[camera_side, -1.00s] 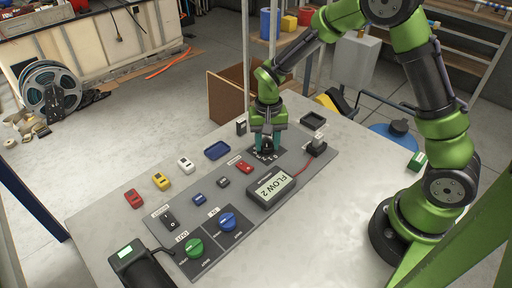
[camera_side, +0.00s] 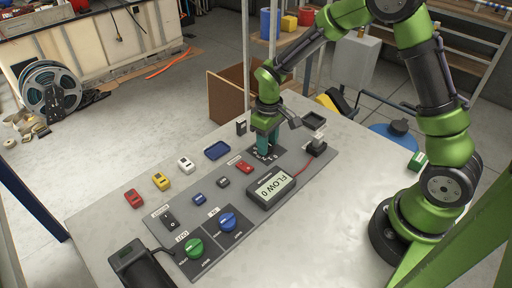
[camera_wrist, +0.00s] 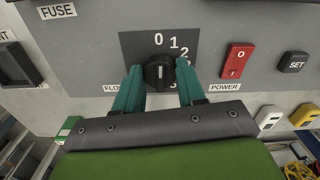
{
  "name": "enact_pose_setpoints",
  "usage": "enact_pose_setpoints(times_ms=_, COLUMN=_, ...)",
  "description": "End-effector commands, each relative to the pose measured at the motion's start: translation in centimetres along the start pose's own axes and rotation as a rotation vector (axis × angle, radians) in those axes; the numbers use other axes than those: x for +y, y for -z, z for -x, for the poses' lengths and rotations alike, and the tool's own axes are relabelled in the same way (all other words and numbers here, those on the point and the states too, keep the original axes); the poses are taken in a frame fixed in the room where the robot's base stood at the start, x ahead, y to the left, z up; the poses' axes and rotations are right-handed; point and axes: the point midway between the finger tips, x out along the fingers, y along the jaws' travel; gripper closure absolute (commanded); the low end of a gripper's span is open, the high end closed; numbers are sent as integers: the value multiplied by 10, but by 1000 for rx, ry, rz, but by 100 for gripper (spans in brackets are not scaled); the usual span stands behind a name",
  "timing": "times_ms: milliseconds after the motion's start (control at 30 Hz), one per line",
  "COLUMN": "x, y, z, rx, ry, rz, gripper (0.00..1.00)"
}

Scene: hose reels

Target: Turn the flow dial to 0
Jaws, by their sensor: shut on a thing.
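The flow dial (camera_wrist: 159,73) is a round black knob on a dark plate (camera_wrist: 135,46) printed with 0, 1, 2 and further marks. In the wrist view its white pointer mark faces the 0 at the top. My gripper (camera_side: 266,149) has its teal fingers on both sides of the knob, shut on it; in the wrist view the fingers stand left and right of the knob. In the side view the fingers hide the knob. The display (camera_side: 271,187) on the panel reads FLOW 0.
The grey panel (camera_side: 224,198) also carries a red power switch (camera_wrist: 236,62), a green knob (camera_side: 194,247) and a blue knob (camera_side: 228,221). Several small coloured blocks and a blue tray (camera_side: 217,150) lie beside the panel. The table's right front is clear.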

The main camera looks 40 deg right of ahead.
Motion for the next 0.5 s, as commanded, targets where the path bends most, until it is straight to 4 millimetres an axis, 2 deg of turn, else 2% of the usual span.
enact_pose_setpoints(times_ms=500, x=0, y=0, z=2, rx=-1, ry=1, rz=70, gripper=91)
